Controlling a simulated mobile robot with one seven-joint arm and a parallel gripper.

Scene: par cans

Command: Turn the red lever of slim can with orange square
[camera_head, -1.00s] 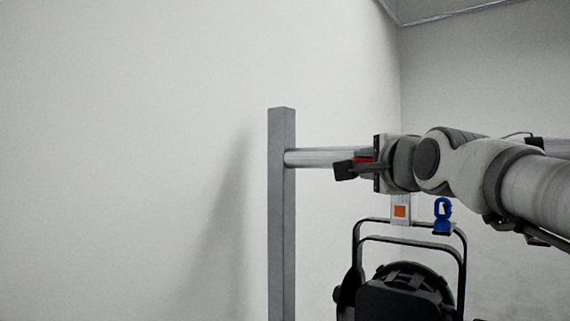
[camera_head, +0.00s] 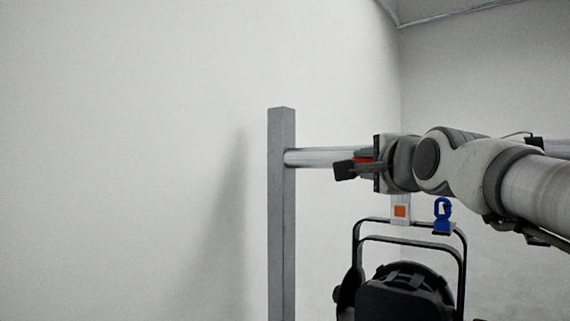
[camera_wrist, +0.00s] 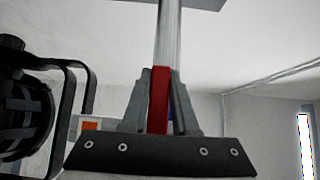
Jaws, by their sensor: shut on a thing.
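The slim can (camera_head: 405,295) is black and hangs in a black yoke below the rail; it also shows at the left of the wrist view (camera_wrist: 25,110). The orange square (camera_head: 400,211) is on a light plate above the yoke, and shows in the wrist view (camera_wrist: 89,126). The red lever (camera_wrist: 159,98) stands between my fingers in the wrist view; in the head view only a bit of red (camera_head: 364,160) shows. My gripper (camera_head: 346,169) is at the rail, shut on the red lever, with a finger on each side of it (camera_wrist: 158,100). My wrist hides the clamp.
A horizontal metal rail (camera_head: 320,157) runs from a grey upright post (camera_head: 281,215) behind my arm. A blue clip or hook (camera_head: 442,213) is right of the orange square. The space left of the post is clear to the white wall.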

